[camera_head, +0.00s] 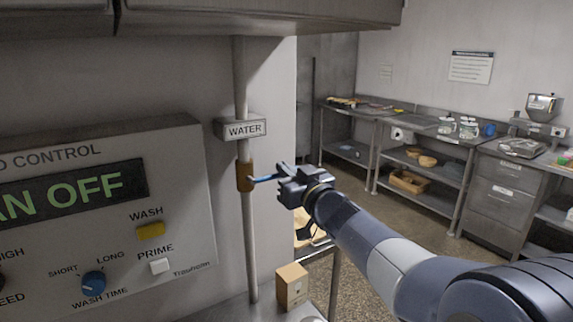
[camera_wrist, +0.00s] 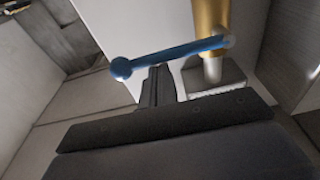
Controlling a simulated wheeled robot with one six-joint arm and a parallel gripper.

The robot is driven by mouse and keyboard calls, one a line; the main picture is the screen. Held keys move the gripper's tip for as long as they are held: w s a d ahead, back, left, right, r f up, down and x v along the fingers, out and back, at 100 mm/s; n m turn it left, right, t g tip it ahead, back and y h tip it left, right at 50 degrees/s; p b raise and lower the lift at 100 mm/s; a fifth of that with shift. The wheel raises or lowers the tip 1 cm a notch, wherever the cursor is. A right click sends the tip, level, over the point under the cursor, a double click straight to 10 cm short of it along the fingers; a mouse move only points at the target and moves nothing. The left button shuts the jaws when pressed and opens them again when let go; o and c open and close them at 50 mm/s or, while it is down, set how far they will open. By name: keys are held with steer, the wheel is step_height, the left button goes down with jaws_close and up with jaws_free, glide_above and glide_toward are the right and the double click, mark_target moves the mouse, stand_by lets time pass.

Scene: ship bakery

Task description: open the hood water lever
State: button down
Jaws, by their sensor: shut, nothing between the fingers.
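The water lever is a blue bar (camera_head: 263,179) on a brass valve body (camera_head: 245,176), set in a vertical grey pipe below a sign reading WATER (camera_head: 244,130). In the wrist view the blue lever (camera_wrist: 175,55) runs from its round knob end at left to the brass valve (camera_wrist: 211,30) at right. My gripper (camera_head: 284,178) is at the lever's free end, to the right of the valve. In the wrist view my shut fingers (camera_wrist: 157,85) lie just under the lever's middle. I cannot tell whether they touch it. Nothing is between them.
A control panel (camera_head: 105,225) reading "FAN OFF" in part, with knobs and buttons, is on the wall to the left. A small tan box (camera_head: 291,287) stands below the pipe. Steel counters (camera_head: 430,135) with shelves line the far wall. Open floor lies between.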

steer(key=shift+f+m, duration=0.35)
steer(key=shift+m, duration=0.25)
stand_by(0.3)
steer(key=s+a+f+m+h, duration=0.1)
steer(key=f+m, duration=0.3)
steer(key=m, duration=0.4)
steer(key=s+a+f+m+h+b, duration=0.1)
steer(key=f+m, duration=0.3)
steer(key=m, duration=0.4)
steer(key=shift+s+a+m+h, duration=0.3)
steer(key=shift+a+m+h, duration=0.15)
steer(key=shift+a, duration=0.45)
